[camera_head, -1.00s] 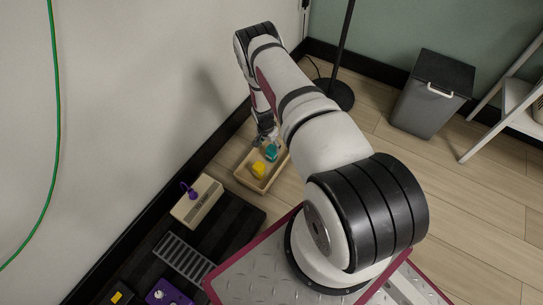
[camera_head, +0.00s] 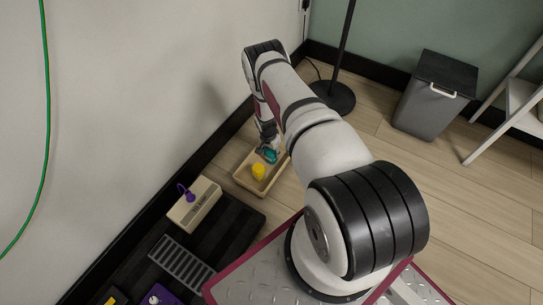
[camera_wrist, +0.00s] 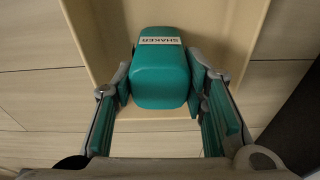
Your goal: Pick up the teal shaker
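The teal shaker (camera_wrist: 160,75) is a rounded block with a white label reading SHAKER, lying in a beige tray (camera_wrist: 245,40). In the head view the shaker (camera_head: 268,155) is partly covered by my gripper (camera_head: 267,150), which reaches down into the tray (camera_head: 243,180). In the wrist view my gripper (camera_wrist: 160,85) has one finger on each side of the shaker. The fingers are spread and very close to its sides, and I cannot tell whether they touch it. The shaker still rests in the tray.
A yellow object (camera_head: 258,171) lies in the tray near the shaker. A beige box with a purple plug (camera_head: 194,204) stands nearby on a dark board. The wall rises just left of the tray. A lamp base (camera_head: 333,98) and grey bin (camera_head: 432,95) stand beyond.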

